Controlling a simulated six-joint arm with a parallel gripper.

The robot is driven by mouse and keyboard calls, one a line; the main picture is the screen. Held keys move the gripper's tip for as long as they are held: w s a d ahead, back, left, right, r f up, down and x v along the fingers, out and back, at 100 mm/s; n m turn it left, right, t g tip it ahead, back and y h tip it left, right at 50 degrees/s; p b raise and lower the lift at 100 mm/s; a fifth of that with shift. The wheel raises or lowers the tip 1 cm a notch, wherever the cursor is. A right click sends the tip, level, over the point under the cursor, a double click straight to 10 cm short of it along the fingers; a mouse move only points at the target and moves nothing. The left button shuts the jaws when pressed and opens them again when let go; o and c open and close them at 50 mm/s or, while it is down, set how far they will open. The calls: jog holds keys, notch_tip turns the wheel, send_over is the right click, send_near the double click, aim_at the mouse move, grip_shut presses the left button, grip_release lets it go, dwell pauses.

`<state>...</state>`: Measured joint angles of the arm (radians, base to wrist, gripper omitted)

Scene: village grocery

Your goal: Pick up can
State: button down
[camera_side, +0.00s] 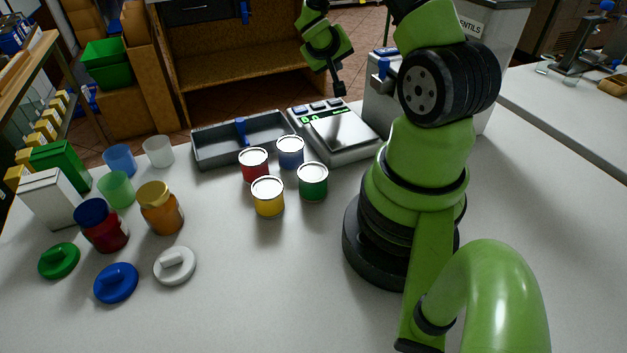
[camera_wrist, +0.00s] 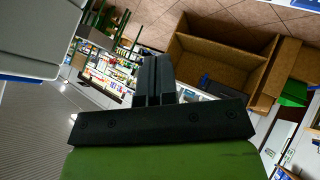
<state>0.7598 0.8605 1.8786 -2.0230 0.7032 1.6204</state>
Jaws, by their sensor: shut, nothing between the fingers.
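Several small cans with pale lids stand upright in a cluster on the white table in the side view: a red can (camera_side: 254,166), a blue can (camera_side: 290,153), a yellow can (camera_side: 268,197) and a green can (camera_side: 312,182). My gripper (camera_side: 340,89) is raised above the scale, behind and above the cans, apart from all of them. In the wrist view my gripper (camera_wrist: 153,62) has its two black fingers together with nothing between them. No can shows in the wrist view, which looks out at the room.
A scale (camera_side: 340,134) and a grey tray (camera_side: 205,150) stand behind the cans. Jars, including an orange one (camera_side: 160,209), cups, boxes and round lids (camera_side: 175,266) lie to the left. A lentils bin (camera_side: 487,65) stands back right. The table's front middle is clear.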

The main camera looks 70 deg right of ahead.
aim_at(311, 171)
jog(key=shift+c, duration=1.3)
grip_release()
